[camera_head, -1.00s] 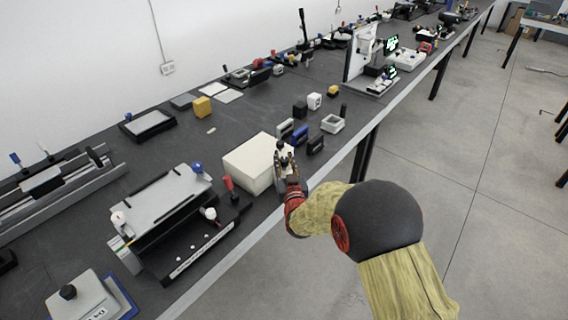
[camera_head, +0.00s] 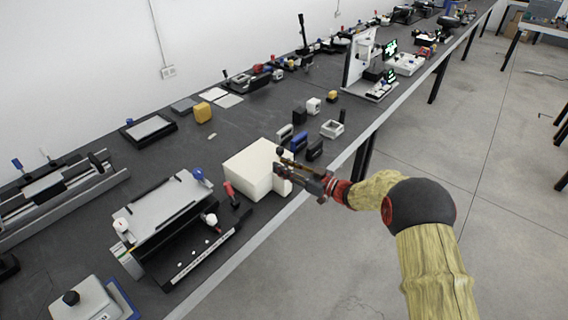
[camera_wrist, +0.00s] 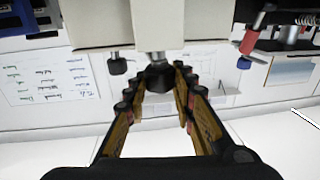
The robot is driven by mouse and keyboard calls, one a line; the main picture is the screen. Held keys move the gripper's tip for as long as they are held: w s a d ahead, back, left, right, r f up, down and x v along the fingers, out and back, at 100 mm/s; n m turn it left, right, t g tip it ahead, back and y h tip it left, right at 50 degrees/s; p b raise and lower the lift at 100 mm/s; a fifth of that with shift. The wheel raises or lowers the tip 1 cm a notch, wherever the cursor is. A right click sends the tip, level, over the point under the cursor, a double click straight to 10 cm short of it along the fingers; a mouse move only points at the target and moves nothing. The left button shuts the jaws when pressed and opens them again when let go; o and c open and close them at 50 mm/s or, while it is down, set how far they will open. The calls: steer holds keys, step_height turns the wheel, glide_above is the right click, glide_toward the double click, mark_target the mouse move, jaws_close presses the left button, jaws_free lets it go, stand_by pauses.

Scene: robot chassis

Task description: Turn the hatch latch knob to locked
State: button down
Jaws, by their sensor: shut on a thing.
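A cream-white box (camera_head: 252,166) stands near the front edge of the bench, left of my gripper. In the wrist view the pale box body (camera_wrist: 120,22) fills the top, with a short light stem running down to a black knob (camera_wrist: 159,75). My gripper (camera_wrist: 158,82) has its yellow fingers on either side of this knob and is shut on it. In the head view my gripper (camera_head: 280,160) reaches in from the right at the box's near right side. Its fingers hide most of the knob there. The knob's lock marking cannot be read.
A second black knob (camera_wrist: 117,66) sits just left in the wrist view. A red-handled lever (camera_head: 231,191) and a grey slotted fixture (camera_head: 165,215) stand left of the box. Small black, blue and white blocks lie just behind. The floor at right is open.

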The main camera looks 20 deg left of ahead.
steer(key=shift+w+r+n+g+p, duration=0.15)
steer(key=shift+n+g+p, duration=0.15)
steer(key=shift+n+g, duration=0.45)
steer(key=shift+g, duration=0.35)
steer(key=c, duration=1.5)
jaws_free()
steer(key=shift+o, duration=0.2)
steer(key=s+d, duration=0.2)
steer(key=d, duration=0.9)
steer(key=shift+d, duration=0.4)
